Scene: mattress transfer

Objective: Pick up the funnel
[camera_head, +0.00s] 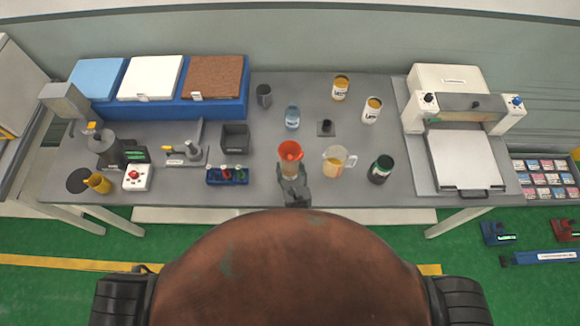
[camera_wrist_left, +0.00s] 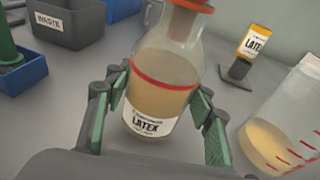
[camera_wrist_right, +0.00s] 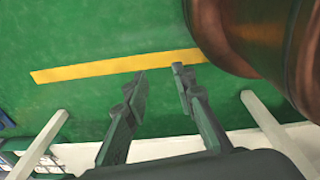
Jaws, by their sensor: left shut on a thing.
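The orange funnel (camera_head: 290,150) sits in the mouth of a glass bottle labelled LATEX (camera_head: 290,167), near the table's front edge. In the left wrist view the funnel's lower part (camera_wrist_left: 190,8) shows in the bottle's neck; its upper part is cut off. My left gripper (camera_head: 293,187) is shut around the bottle body, below the funnel. In the left wrist view its green-padded fingers (camera_wrist_left: 160,105) press on both sides of the upright bottle (camera_wrist_left: 165,75). My right gripper (camera_wrist_right: 159,72) is open and empty over the green floor, and out of the head view.
A beaker (camera_head: 338,160) of yellowish liquid stands just right of the bottle, and a dark jar (camera_head: 380,169) beyond it. A blue rack (camera_head: 227,176) and a grey waste bin (camera_head: 235,137) stand left.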

